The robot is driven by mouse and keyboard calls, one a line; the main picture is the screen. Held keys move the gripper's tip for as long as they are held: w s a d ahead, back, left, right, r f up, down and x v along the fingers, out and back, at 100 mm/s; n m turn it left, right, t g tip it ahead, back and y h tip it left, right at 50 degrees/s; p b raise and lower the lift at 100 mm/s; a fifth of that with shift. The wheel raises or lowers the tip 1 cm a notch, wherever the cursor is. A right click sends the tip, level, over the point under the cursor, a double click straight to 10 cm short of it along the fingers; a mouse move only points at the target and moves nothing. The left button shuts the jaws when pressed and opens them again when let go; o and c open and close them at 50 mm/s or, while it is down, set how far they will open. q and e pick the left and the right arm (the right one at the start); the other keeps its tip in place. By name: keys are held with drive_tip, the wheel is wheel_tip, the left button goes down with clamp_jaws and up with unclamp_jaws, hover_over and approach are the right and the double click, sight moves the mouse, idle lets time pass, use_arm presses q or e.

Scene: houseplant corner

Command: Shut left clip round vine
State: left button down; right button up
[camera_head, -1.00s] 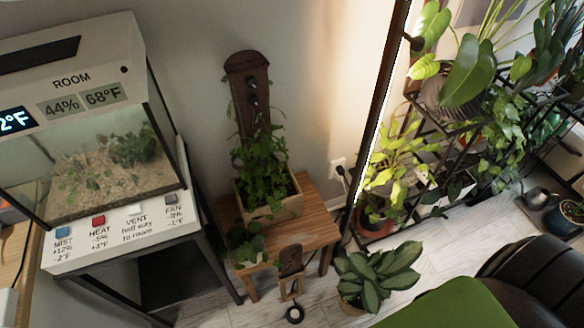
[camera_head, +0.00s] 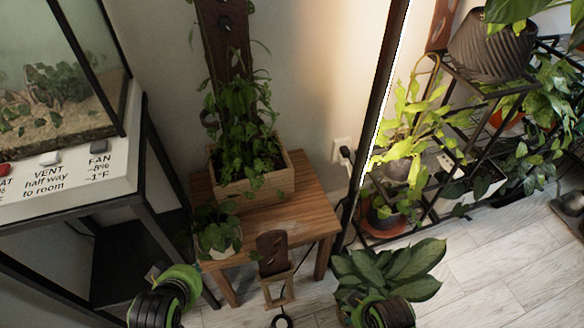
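A dark wooden board (camera_head: 226,42) stands upright against the wall behind the wooden planter box (camera_head: 255,184), its top cut off by the frame. Small dark fittings show on it, one of them near the top (camera_head: 225,21); I cannot tell which is the left clip or whether it is open. The leafy green vine (camera_head: 243,125) grows from the box and climbs in front of the board. My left gripper (camera_head: 165,298) is at the bottom left as a black and green shape, well below and apart from the vine; its fingers cannot be made out. My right gripper (camera_head: 385,312) shows similarly at the bottom.
The planter stands on a wooden bench (camera_head: 290,222) with a small potted plant (camera_head: 217,230). A terrarium stand (camera_head: 70,190) is at the left. A dark upright post (camera_head: 375,120) and plant shelves are at the right. A broad-leaved plant (camera_head: 390,268) stands on the floor.

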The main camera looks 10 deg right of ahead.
use_arm(q)
drive_tip(key=w+d+r+n+t+h+b, duration=0.1)
drive_tip(key=w+d+r+n+t, duration=0.1)
drive_tip(key=w+r+n+t, duration=0.6)
drive_tip(key=w+d+r+n+t+b, duration=0.1)
drive_tip(key=w+d+r+n+t, duration=0.15)
drive_tip(key=w+r, duration=0.65)
drive_tip(key=w+r+b, duration=0.1)
drive_tip(key=w+r, duration=0.1)
drive_tip(key=w, duration=0.5)
drive_tip(key=shift+w+n, duration=0.3)
drive_tip(key=shift+n, duration=0.15)
use_arm(e)
wheel_tip(320, 180, down, 10)
drive_tip(key=s, duration=0.1)
drive_tip(key=shift+f, duration=0.15)
use_arm(q)
drive_tip(key=shift+a+g, duration=0.1)
drive_tip(key=shift+g, duration=0.25)
use_arm(e)
drive_tip(key=shift+d, duration=0.15)
